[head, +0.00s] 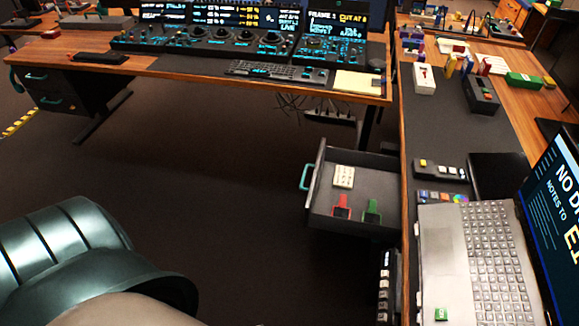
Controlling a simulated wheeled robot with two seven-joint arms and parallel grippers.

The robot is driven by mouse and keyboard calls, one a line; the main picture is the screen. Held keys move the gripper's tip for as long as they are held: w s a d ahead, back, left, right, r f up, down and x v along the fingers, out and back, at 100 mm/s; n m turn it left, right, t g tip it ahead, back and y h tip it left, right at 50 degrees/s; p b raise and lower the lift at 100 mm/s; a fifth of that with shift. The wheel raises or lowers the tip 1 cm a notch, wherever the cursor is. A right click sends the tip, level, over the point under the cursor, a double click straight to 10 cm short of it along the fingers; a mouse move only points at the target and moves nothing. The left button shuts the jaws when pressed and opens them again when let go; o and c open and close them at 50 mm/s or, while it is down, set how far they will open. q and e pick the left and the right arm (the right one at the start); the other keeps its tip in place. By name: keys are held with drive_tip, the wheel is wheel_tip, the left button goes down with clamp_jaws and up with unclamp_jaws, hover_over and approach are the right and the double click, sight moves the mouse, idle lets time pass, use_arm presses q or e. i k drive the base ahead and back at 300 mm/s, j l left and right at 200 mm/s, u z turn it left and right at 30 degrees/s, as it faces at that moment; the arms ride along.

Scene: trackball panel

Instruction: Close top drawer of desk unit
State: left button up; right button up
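The top drawer (322,219) of the desk unit is pulled open and sticks out to the left from under the right-hand desk. Its teal handle (305,177) is on the drawer's left-facing front. Inside lie a pale keypad-like block (344,176), a red item (341,207) and a green item (372,211). The rest of the desk unit is mostly hidden beneath the desk top. Neither of my grippers is in view. A dark metallic part of my own body fills the lower left.
The right-hand desk (408,130) carries a laptop (470,262), a dark box (481,95) and small items. A back desk (200,72) holds a control panel (215,40), keyboard (275,71) and screens. Another drawer unit (55,92) stands at left. The floor (200,150) left of the open drawer is clear.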

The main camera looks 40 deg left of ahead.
sight(378, 177)
drive_tip(key=j+u, duration=0.25)
drive_tip(key=j, duration=1.2)
